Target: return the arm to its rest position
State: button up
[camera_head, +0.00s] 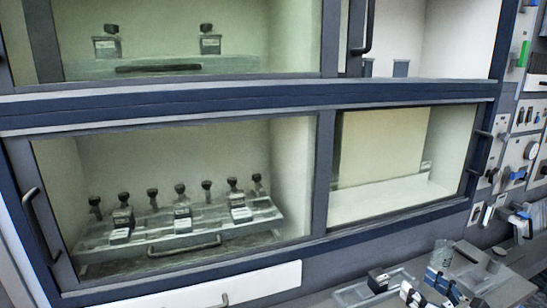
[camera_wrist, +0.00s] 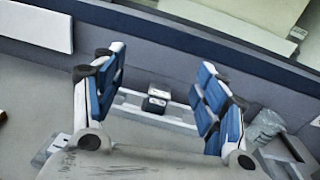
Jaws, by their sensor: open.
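My gripper (camera_wrist: 160,72) is open and empty in the wrist view, its two blue-padded fingers spread wide apart. In the head view, blue and white parts that look like my gripper show low at the right, above the bench. A small dark block with a pale label (camera_wrist: 156,101) shows in the gap between the fingers in the wrist view. It sits on a pale tray (camera_wrist: 128,101) beyond the fingers, and clear gaps separate it from both. The dark block also shows in the head view (camera_head: 378,280).
A clear cup (camera_head: 442,252) stands on the bench near my gripper. The lower right compartment (camera_head: 385,200) looks mostly empty. Tools hang at the right.

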jog(key=s+a+r+n+g+y, duration=0.2)
jog(key=a+r+n+g, duration=0.15)
jog(key=a+n, duration=0.45)
jog(key=s+a+r+n+g+y, duration=0.25)
jog(key=a+g, duration=0.25)
jog(key=a, duration=0.8)
jog(key=s+a+r+n+g+h, duration=0.1)
jog(key=s+a+n+g+h, duration=0.6)
jog(key=s+n, duration=0.55)
jog(key=s+d+r+n+t+h, duration=0.1)
jog(key=s+d+n+t+h, duration=0.3)
jog(key=s+n, duration=0.3)
jog(key=s, duration=0.3)
jog(key=shift+d+r+n+h, duration=0.2)
jog(key=shift+r+n+h, duration=0.1)
jog(key=shift+r+h, duration=0.1)
jog(key=shift+c, duration=0.2)
